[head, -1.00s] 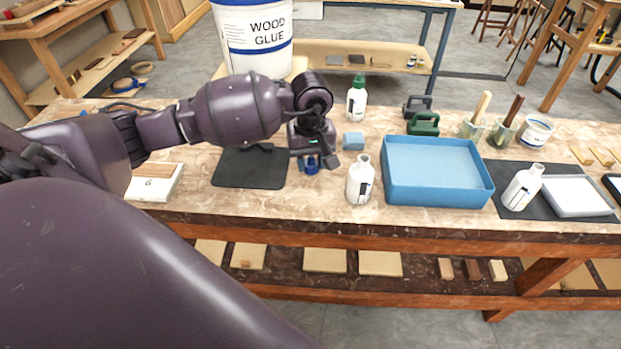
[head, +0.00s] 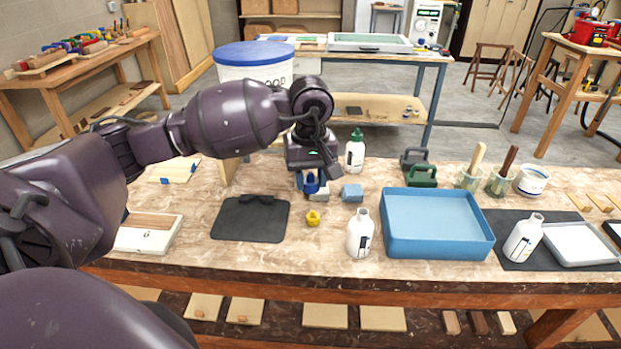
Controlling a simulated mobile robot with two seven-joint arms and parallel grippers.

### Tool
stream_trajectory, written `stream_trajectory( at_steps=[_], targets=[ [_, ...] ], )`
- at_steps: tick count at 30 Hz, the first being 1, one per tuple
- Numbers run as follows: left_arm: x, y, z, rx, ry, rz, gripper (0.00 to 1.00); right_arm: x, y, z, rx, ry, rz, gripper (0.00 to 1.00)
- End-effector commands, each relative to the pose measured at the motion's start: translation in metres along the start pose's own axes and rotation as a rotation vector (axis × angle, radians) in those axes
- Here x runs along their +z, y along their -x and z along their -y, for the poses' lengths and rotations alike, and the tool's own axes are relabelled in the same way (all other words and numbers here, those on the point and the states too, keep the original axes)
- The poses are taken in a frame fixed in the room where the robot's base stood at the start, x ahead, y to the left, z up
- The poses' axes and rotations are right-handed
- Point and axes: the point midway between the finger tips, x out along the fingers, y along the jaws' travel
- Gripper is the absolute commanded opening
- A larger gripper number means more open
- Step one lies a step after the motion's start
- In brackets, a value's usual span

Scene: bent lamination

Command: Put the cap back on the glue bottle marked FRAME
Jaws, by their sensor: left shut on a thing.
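My left gripper (head: 312,182) points down above the bench, shut on a small dark blue thing (head: 311,187) that looks like a cap; the fingers partly hide it. A yellow cap (head: 313,218) stands on the bench in front of and below it. An uncapped white bottle (head: 360,234) stands upright to the right of the yellow cap. Another uncapped white bottle (head: 523,238) stands on the dark mat at the right. A white bottle with a green cap (head: 355,152) stands behind. The bottle labels are too small to read. My right gripper is out of view.
A light blue block (head: 352,193) sits right of my gripper. A blue tray (head: 438,250) fills the middle right of the bench. A dark mat (head: 240,222) lies at left, and green and grey clamp-like things (head: 422,176) stand behind the tray.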

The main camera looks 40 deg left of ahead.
Motion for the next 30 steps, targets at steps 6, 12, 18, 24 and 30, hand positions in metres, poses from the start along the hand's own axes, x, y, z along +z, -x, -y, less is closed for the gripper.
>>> stream_trajectory(
  at_steps=[6, 12, 18, 24, 30],
  targets=[
    [0.015, -0.011, -0.01, -0.001, -0.115, 0.003, 0.15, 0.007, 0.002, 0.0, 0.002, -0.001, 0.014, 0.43],
    [0.064, -0.04, -0.036, -0.002, -0.484, 0.003, 0.15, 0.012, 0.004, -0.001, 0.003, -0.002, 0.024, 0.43],
    [0.1, -0.059, -0.051, 0.0, -0.757, 0.002, 0.15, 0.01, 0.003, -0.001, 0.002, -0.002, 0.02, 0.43],
    [0.106, -0.062, -0.053, 0.0, -0.817, 0.0, 0.15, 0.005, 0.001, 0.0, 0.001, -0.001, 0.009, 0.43],
    [0.106, -0.062, -0.053, 0.0, -0.813, 0.0, 0.15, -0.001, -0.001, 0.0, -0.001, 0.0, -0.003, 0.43]
  ],
)
